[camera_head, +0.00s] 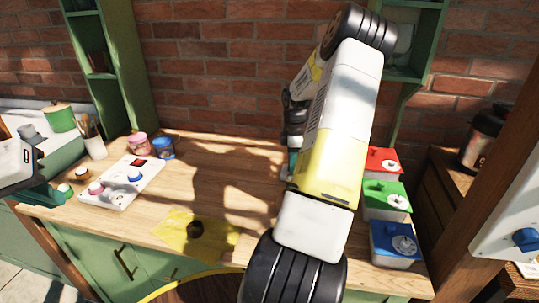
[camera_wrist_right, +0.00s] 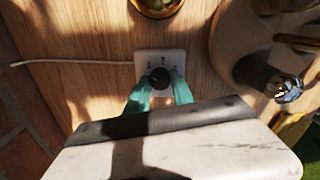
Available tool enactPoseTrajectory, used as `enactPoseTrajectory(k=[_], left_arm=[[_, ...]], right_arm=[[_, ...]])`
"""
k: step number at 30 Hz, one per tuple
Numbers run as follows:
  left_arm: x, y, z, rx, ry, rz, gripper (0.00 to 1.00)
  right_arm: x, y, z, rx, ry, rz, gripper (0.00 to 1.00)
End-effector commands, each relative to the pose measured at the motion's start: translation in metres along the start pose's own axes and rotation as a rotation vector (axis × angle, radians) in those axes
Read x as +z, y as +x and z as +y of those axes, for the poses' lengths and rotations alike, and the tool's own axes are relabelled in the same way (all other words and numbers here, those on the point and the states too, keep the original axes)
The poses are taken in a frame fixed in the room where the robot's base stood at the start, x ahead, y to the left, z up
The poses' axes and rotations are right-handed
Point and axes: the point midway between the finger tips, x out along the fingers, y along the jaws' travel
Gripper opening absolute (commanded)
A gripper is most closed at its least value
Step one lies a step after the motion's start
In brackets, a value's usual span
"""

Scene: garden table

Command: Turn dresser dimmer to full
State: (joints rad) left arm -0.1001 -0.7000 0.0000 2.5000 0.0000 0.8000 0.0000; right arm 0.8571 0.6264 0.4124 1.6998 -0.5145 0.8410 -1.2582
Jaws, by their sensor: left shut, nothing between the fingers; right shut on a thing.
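In the right wrist view the dimmer (camera_wrist_right: 147,61) is a small white square plate with dark marks and a round black knob (camera_wrist_right: 159,78). A thin pale cord runs from it to the left. The teal fingers of my right gripper (camera_wrist_right: 160,84) are on either side of the knob and shut on it. In the head view my right arm hides the dimmer, and only a bit of the right gripper's teal finger (camera_head: 291,163) shows. My left gripper (camera_head: 48,194) is at the far left, shut and empty, near the table's left edge.
A white panel with knobs (camera_head: 122,186), a pink jar (camera_head: 138,145) and a blue jar (camera_head: 163,149) stand left. A yellow cloth (camera_head: 215,236) lies in front. Red (camera_head: 376,168), green (camera_head: 378,203) and blue (camera_head: 388,252) boxes line the right. In the wrist view, a brass object (camera_wrist_right: 157,7) is near the dimmer.

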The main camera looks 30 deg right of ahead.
Motion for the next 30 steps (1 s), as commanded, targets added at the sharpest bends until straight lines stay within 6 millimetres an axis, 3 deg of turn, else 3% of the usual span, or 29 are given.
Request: enactPoseTrajectory(k=[30], left_arm=[[0.0000,0.0000,0.0000,0.000,0.000,0.000,0.00]], right_arm=[[-0.0011,-0.0007,0.0011,0.003,0.963,0.001,0.00]])
